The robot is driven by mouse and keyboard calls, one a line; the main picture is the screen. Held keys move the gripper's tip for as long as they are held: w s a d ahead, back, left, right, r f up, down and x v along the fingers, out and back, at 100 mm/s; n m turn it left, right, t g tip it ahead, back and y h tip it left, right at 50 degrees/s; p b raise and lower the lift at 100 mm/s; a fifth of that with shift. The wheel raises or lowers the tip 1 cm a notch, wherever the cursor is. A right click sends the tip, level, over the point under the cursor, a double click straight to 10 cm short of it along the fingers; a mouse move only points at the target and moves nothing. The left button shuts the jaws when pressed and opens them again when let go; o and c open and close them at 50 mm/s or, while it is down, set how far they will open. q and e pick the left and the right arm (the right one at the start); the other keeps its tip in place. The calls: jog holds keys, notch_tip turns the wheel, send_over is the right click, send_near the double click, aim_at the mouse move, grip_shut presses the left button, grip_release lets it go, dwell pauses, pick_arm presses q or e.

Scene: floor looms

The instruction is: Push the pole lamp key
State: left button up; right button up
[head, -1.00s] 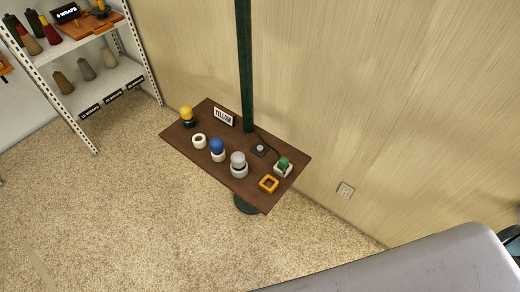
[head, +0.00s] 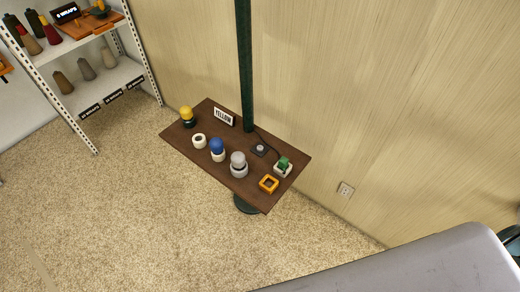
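A dark green pole (head: 246,70) rises from the back edge of a small brown table (head: 190,148) and leaves the top of the head view, so any lamp head is hidden. A small dark box with a pale round button (head: 260,149) lies on the table just right of the pole, with a dark cable beside it. It looks like the lamp key. Neither of my grippers shows in the head view.
Shelves (head: 100,85) stand left. Carpet in front is clear.

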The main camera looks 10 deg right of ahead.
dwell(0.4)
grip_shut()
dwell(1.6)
